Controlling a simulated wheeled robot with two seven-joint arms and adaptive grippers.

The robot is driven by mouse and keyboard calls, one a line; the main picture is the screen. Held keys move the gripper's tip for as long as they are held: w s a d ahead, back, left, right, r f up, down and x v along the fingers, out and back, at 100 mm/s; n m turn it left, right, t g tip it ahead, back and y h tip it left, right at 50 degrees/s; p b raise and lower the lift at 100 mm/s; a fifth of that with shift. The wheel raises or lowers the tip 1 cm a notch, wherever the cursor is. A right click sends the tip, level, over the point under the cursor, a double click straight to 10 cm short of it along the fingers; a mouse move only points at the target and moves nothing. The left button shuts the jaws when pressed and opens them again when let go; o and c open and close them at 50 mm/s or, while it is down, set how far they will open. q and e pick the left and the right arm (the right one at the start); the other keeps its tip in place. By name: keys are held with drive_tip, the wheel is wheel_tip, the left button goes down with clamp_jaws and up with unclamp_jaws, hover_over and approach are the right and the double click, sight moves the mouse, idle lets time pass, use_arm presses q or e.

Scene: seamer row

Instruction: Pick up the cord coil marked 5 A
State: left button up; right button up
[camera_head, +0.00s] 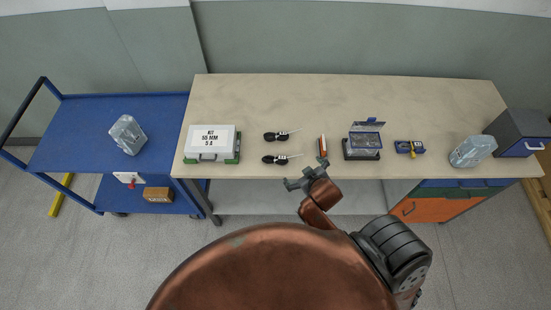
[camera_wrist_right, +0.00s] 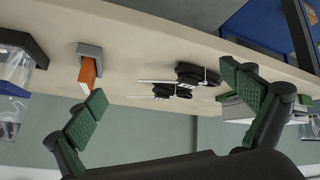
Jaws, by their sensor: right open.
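Two black cord coils with white tags lie on the workbench in the head view, a far one (camera_head: 275,136) and a near one (camera_head: 274,160). I cannot read a 5 A mark on either. They also show in the right wrist view, the near one (camera_wrist_right: 198,74) larger than the far one (camera_wrist_right: 164,91). My right gripper (camera_head: 304,180) is open and empty at the bench's front edge, to the right of and nearer than the coils. Its two green-padded fingers (camera_wrist_right: 165,103) stand wide apart in the wrist view. My left gripper is not in view.
A white case (camera_head: 210,141) reading "KIT 55 MM 5 A" stands left of the coils. An orange tool in a grey holder (camera_head: 323,157) is close on their right. Further right are a clear box (camera_head: 365,141) and a blue item (camera_head: 407,147). The bench's back (camera_head: 320,95) is clear.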

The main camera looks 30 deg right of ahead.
drive_tip(key=w+a+r+n+t+y, duration=0.25)
drive_tip(key=w+a+r+t, duration=0.3)
drive_tip(key=w+r, duration=0.45)
drive_tip(key=w+a+r+n+t+y, duration=0.2)
drive_tip(key=w+a+r+n+t, duration=0.2)
drive_tip(key=w+a+r, duration=0.5)
drive_tip(key=s+a+r+n+y, duration=0.1)
drive_tip(key=a+r+n+y, duration=0.4)
drive_tip(key=r, duration=0.2)
drive_tip(key=s+a+n+g+y, duration=0.3)
drive_tip(key=a+n+g+y, duration=0.2)
drive_tip(key=a+n+y, duration=0.5)
drive_tip(key=n+g+h, duration=0.6)
drive_tip(key=g+h, duration=0.7)
drive_tip(key=h, duration=0.4)
hover_over(275, 157)
drive_tip(key=a, duration=0.1)
wheel_tip(275, 157, down, 22)
drive_tip(key=shift+s+f, duration=0.1)
drive_tip(key=shift+f, duration=0.15)
drive_tip(key=shift+d+f, duration=0.15)
drive_tip(key=shift+f, duration=0.4)
drive_tip(key=shift+d+f, duration=0.15)
drive_tip(key=shift+f, duration=0.4)
drive_tip(key=shift+d+f+p, duration=0.1)
drive_tip(key=shift+f+p, duration=0.65)
drive_tip(key=shift+f, duration=2)
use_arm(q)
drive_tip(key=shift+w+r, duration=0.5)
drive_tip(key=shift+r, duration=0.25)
